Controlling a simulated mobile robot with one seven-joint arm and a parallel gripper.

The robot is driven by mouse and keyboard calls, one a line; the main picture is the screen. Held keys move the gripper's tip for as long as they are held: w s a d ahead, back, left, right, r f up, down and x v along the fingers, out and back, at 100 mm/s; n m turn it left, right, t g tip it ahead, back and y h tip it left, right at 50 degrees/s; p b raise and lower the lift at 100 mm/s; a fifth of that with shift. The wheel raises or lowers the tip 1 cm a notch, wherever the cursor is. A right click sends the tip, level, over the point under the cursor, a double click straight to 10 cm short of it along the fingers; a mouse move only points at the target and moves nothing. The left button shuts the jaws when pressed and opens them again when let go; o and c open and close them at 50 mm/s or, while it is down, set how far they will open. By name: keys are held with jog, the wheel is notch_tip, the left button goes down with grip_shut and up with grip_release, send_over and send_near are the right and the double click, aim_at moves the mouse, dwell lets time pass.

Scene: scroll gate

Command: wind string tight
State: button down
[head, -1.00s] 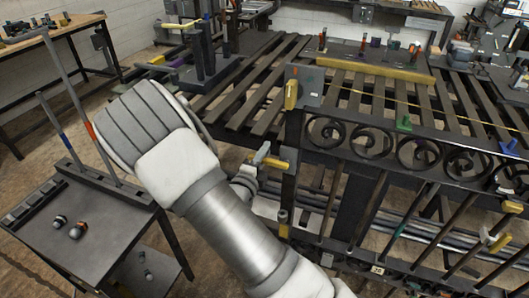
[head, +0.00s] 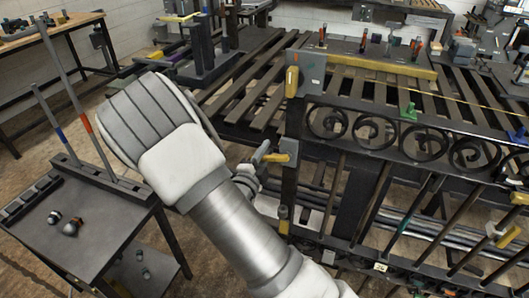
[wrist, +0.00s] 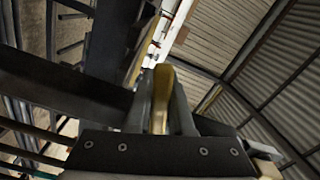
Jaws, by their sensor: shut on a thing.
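My gripper (head: 262,155) is at the gate's left post, partly hidden by my arm in the head view. In the wrist view my gripper (wrist: 160,76) has its two grey fingers closed on a yellow handle (wrist: 159,120). The yellow handle (head: 279,157) sticks out towards the post in the head view. A thin yellow string (head: 470,97) runs along above the scroll rail to the right edge. Whether it is taut along its whole length I cannot tell. A grey plate (head: 312,78) with a yellow block (head: 292,83) tops the left post.
The dark gate (head: 390,135) has scrolls along its top, with a green clip (head: 409,112) and blue clip (head: 519,137). Yellow pieces (head: 509,237) sit at lower right. A dark side table (head: 95,230) with small parts stands left. A slatted bench (head: 260,85) is behind.

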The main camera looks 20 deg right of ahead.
jog(key=n, duration=0.1)
jog(key=f+n+b, duration=0.2)
jog(key=shift+s+d+f+n, duration=0.2)
jog(key=shift+s+d+n, duration=0.1)
jog(key=shift+d, duration=0.1)
jog(key=shift+s+d+f+n+b, duration=0.2)
jog(key=shift+d+f+n+b, duration=0.1)
jog(key=shift+n, duration=0.5)
jog(key=shift+s+d+f+n+b, duration=0.2)
jog(key=shift+d+f+n, duration=0.1)
jog(key=shift+n, duration=0.5)
jog(key=c, duration=0.8)
grip_release()
jog(key=shift+r, duration=0.1)
